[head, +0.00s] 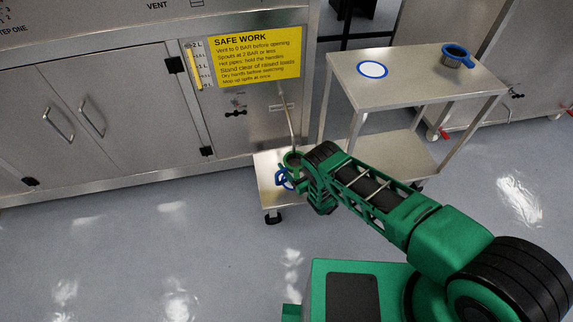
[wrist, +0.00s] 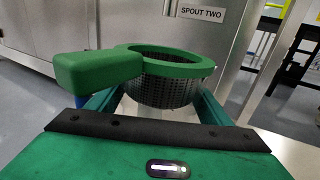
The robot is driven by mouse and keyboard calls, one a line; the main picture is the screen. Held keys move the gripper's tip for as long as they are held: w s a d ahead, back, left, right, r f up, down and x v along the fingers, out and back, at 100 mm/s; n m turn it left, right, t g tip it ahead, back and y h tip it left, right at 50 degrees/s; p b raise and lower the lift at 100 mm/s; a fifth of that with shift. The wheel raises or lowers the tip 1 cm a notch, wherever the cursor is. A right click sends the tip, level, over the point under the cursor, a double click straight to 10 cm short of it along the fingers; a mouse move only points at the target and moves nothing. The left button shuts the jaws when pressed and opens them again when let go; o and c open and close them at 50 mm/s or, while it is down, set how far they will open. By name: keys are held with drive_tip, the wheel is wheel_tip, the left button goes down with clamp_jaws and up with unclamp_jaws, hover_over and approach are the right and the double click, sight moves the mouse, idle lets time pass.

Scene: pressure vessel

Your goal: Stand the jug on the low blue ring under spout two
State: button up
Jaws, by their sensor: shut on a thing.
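My gripper (head: 304,170) is shut on a green-rimmed vessel (wrist: 172,88), which I take to be the jug. It has a green block handle pointing left and a dark, mesh-like wall; its fingers lie on either side. In the head view the jug (head: 292,158) appears upright beside the lower end of the thin spout pipe (head: 291,115). The low blue ring (head: 282,181) shows partly below and left of it, on a low steel stand (head: 268,165). My gripper hides part of the ring. I cannot tell whether the jug touches the stand.
A "SPOUT TWO" label (wrist: 202,13) is on the panel behind. A steel trolley (head: 415,85) at the right carries a blue-edged white disc (head: 372,69) and a blue-rimmed vessel (head: 457,58). The cabinet (head: 75,120) borders the left. Floor in front is clear.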

drive_tip(key=shift+w+a, duration=0.3)
drive_tip(key=shift+a, duration=0.1)
drive_tip(key=shift+w+a+f, duration=0.15)
drive_tip(key=shift+w+f, duration=0.2)
drive_tip(key=shift+f, duration=0.1)
wheel_tip(320, 180, down, 2)
drive_tip(key=shift+f, duration=0.1)
drive_tip(key=shift+s+a+f, duration=0.1)
drive_tip(key=shift+a+f, duration=0.05)
drive_tip(key=shift+a, duration=0.1)
drive_tip(key=o, duration=1.2)
drive_tip(key=shift+c, duration=0.2)
drive_tip(key=shift+d+f, duration=0.1)
drive_tip(key=v, duration=1.2)
